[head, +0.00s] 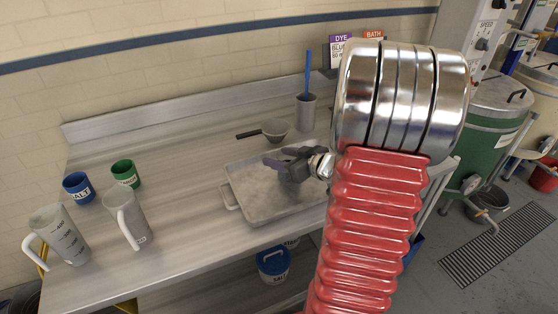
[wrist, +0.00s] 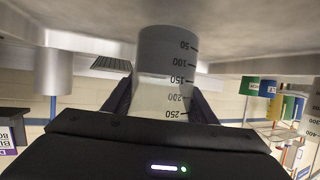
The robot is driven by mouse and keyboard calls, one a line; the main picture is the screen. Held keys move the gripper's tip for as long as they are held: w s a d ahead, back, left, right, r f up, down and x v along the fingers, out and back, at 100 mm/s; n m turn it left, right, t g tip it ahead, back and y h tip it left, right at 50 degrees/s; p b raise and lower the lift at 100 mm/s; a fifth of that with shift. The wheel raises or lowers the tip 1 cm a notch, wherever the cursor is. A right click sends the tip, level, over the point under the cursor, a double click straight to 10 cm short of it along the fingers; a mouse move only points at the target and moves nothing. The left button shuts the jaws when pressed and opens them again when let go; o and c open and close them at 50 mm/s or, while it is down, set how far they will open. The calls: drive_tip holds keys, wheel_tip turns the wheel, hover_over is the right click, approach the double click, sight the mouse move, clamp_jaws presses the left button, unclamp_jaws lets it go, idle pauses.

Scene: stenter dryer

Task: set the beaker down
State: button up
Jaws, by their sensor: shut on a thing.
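My gripper (head: 290,163) is over the shallow metal tray (head: 232,196) on the steel bench. In the wrist view, which looks upside down, its two dark fingers (wrist: 163,103) are shut on the beaker (wrist: 165,65), one on each side. The beaker is clear with black graduation marks, and its lower part looks grey. It is upright, its base toward the grey surface at the picture's top. Whether the base touches that surface I cannot tell. In the head view the gripper largely hides the beaker.
A handled sieve or pan (head: 275,129) and a steel cup (head: 306,113) with a blue rod stand behind the tray. Bench between jugs and tray is clear.

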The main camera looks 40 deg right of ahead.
drive_tip(key=shift+f, duration=0.45)
drive_tip(key=shift+f, duration=0.1)
drive_tip(key=o, duration=1.2)
drive_tip(key=shift+s, duration=0.15)
drive_tip(key=v, duration=1.2)
drive_tip(key=shift+a, duration=0.1)
